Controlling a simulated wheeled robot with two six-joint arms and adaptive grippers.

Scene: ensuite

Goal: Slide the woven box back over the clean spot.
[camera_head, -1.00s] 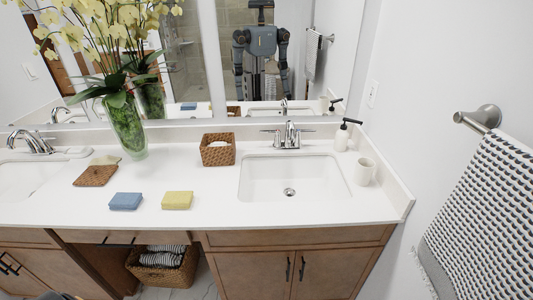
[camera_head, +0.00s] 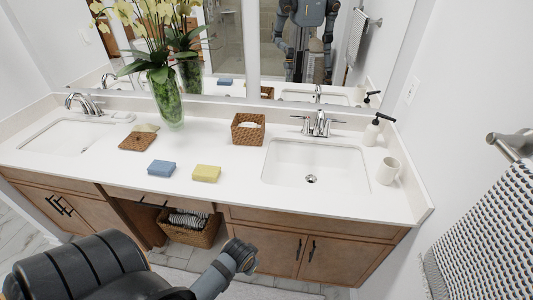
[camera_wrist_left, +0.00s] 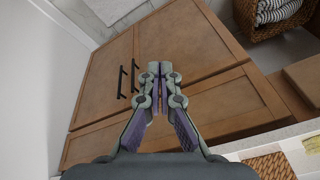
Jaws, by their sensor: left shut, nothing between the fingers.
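No clean spot can be made out on the counter. My left arm reaches in from the lower left of the head view, in front of the vanity and below the counter edge; its fingertips cannot be made out there. In the left wrist view my left gripper (camera_wrist_left: 160,72) is shut and empty, in front of wooden cabinet doors. A woven surface (camera_wrist_left: 270,166) shows at that view's lower right. My right gripper is out of view.
A blue sponge (camera_head: 161,168) and a yellow sponge (camera_head: 206,173) lie near the front edge. A flat woven piece (camera_head: 138,141) lies left of the box. The glass vase (camera_head: 167,97) stands behind. The right sink (camera_head: 310,163), soap bottle (camera_head: 371,132) and cup (camera_head: 388,171) are to the right.

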